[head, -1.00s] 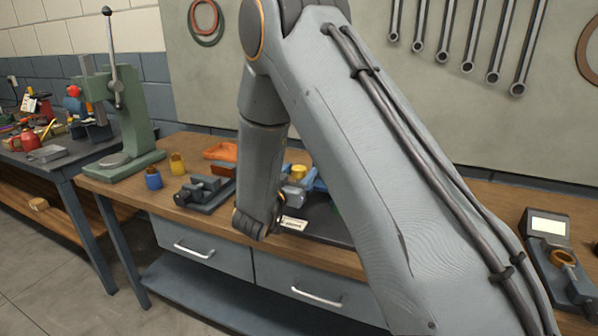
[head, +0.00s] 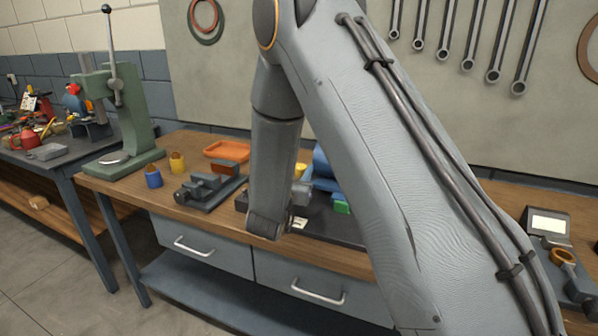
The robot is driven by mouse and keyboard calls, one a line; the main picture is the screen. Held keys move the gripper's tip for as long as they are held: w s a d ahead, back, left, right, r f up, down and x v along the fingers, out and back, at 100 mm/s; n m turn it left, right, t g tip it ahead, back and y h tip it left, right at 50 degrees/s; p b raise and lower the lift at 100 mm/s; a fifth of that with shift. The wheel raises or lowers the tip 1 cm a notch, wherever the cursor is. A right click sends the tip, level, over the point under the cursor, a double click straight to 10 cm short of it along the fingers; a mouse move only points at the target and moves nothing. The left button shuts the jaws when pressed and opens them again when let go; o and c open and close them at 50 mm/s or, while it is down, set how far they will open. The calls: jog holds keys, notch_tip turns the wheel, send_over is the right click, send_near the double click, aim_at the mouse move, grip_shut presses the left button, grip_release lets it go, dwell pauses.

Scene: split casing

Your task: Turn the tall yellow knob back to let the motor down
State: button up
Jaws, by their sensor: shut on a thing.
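A small part of the yellow knob (head: 301,170) shows just right of my forearm, beside a blue body (head: 322,172) that is probably the motor. My gripper (head: 300,190) is a small grey shape low beside my wrist, close to the knob. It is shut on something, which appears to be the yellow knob. My arm hides the fingertips and most of the knob. A green part (head: 342,208) shows at the right on the dark base plate (head: 322,228).
A green press (head: 125,125) stands at the far left. A device with a pale screen (head: 548,224) is at the right.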

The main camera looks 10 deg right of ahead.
jog(key=n+t+y+b, duration=0.1)
jog(key=n+y, duration=0.1)
jog(key=y, duration=0.1)
jog(key=n+t+y+b, duration=0.1)
jog(key=n+y, duration=0.1)
jog(key=y, duration=0.2)
jog(key=shift+w+d+r+n+y, duration=0.1)
jog(key=shift+d+n+y, duration=0.1)
jog(key=shift+n+y, duration=0.15)
jog(key=shift+a+r+n+y+b, duration=0.1)
jog(key=shift+n+y+b, duration=0.4)
jog(key=shift+n+y, duration=0.75)
jog(key=shift+r+n+y+b, duration=0.1)
jog(key=shift+n+y+b, duration=0.45)
jog(key=shift+y, duration=1.15)
jog(key=shift+n+y, duration=0.25)
jog(key=shift+y, duration=0.05)
jog(key=o, duration=1)
jog(key=shift+o, duration=0.3)
jog(key=shift+f, duration=0.1)
jog(key=shift+a+f, duration=0.1)
jog(key=b+v, duration=0.1)
jog(key=v, duration=0.6)
jog(key=shift+s, duration=0.4)
